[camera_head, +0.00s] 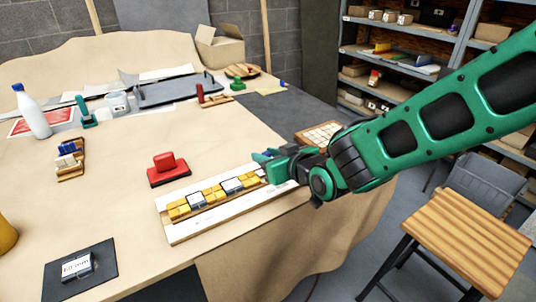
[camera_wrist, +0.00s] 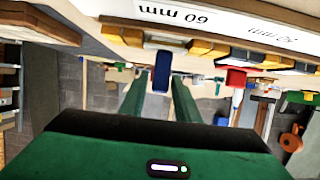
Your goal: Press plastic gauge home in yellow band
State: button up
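A long pale panel (camera_head: 176,238) lies at the table's front edge and carries a band of yellow blocks (camera_head: 208,199) with a few grey-white pieces among them. My gripper (camera_head: 264,168) is over the band's far right end and hides that part. In the wrist view, a dark blue upright piece, apparently the plastic gauge (camera_wrist: 162,72), stands between the tips of my green fingers. Its upper end meets the band beside yellow blocks (camera_wrist: 201,48). The fingers appear closed on its sides. I cannot tell how deep it sits. The head view does not show it.
A red block on a dark base (camera_head: 167,169) stands behind the panel. A dark mat (camera_head: 57,281) with a labelled grey piece (camera_head: 77,266) lies at front left. A wooden stool (camera_head: 455,232) stands right of the table. The table's middle is mostly clear.

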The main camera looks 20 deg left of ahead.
jog(key=shift+o, duration=0.6)
jog(key=v, duration=1)
jog(key=shift+d, duration=0.35)
jog(key=shift+s+r, duration=0.15)
